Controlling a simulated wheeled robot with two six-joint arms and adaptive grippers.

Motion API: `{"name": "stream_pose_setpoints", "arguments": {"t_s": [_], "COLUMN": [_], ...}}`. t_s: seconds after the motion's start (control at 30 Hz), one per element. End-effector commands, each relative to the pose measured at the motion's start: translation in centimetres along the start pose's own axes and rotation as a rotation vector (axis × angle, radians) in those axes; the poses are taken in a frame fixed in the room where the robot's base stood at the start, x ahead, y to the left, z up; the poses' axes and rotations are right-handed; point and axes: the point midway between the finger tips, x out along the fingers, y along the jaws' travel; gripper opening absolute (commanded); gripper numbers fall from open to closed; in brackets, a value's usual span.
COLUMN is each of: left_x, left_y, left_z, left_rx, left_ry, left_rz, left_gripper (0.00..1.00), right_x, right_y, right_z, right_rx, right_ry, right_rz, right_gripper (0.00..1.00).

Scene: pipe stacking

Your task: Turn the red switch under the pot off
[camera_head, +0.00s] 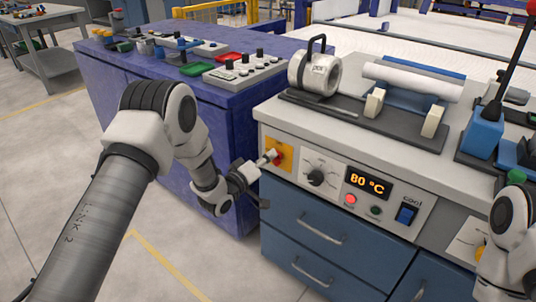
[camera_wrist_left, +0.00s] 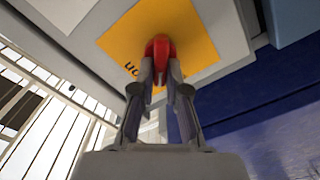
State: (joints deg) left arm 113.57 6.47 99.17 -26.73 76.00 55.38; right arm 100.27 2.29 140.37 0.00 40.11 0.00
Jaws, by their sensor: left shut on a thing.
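The red switch (camera_head: 277,157) sits on a yellow plate (camera_head: 287,152) at the left end of the grey bench's front panel, below the white pot (camera_head: 319,75). My left gripper (camera_head: 268,159) is at the switch, mostly in front of it in the head view. In the left wrist view, the fingers (camera_wrist_left: 161,76) are closed on both sides of the red switch knob (camera_wrist_left: 160,46). The word "on" is printed on the yellow plate (camera_wrist_left: 190,35), beside the fingers. My right gripper is outside the head view.
The panel also has a black dial (camera_head: 316,177), a display (camera_head: 367,183) reading 80 °C and a blue "cool" switch (camera_head: 406,213). Blue drawers (camera_head: 315,225) are below. A purple cabinet (camera_head: 215,130) with several small items on top stands close on the left. Open floor lies in front.

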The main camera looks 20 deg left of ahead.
Motion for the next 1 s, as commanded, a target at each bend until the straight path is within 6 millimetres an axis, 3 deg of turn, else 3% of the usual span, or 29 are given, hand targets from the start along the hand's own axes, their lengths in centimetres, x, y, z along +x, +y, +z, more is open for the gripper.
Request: {"name": "stream_pose_setpoints", "arguments": {"t_s": [0.6, 1.0], "left_x": [0.2, 0.2], "left_y": [-0.3, -0.5], "left_z": [-0.1, 0.0], "left_rx": [-0.531, -0.678], "left_ry": [0.003, 0.003], "left_rz": [0.007, 0.009], "left_gripper": [0.00, 0.00], "right_x": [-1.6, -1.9], "right_y": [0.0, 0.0], "right_z": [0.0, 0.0], "right_rx": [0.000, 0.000], "right_ry": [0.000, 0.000], "right_rz": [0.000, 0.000], "right_gripper": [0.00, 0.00]}}
